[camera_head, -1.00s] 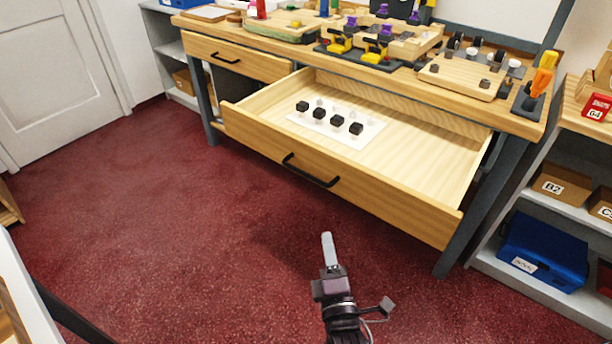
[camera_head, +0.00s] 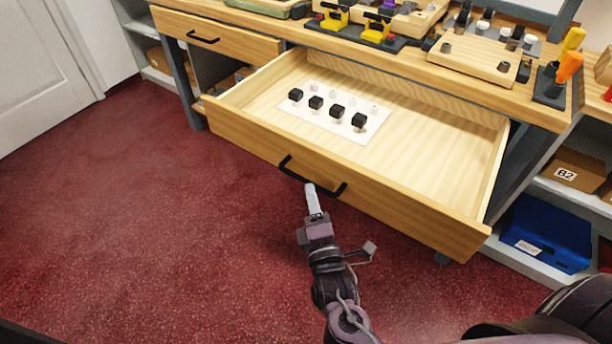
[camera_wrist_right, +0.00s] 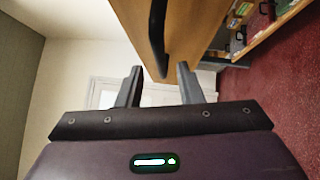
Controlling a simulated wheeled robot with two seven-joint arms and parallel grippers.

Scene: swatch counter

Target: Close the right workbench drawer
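The right workbench drawer (camera_head: 400,207) is pulled well out of the wooden workbench in the head view. Its black bar handle (camera_head: 287,168) is on the front panel. Inside lies a white sheet (camera_head: 345,127) with several black knobs and small white pieces. My right gripper (camera_head: 311,187) is at the handle, its tip overlapping the bar in the head view. In the right wrist view the gripper (camera_wrist_right: 160,72) is open, and the handle (camera_wrist_right: 157,35) appears between the spread fingers; contact cannot be told. My left gripper is not in view.
A second drawer (camera_head: 205,36) at the left is shut. The bench top (camera_head: 405,62) holds a wooden board (camera_head: 475,61), yellow clamps and orange-handled tools. A shelf at the right holds a blue bin (camera_head: 545,235) and a cardboard box (camera_head: 572,172). Red carpet (camera_head: 150,220) is clear in front.

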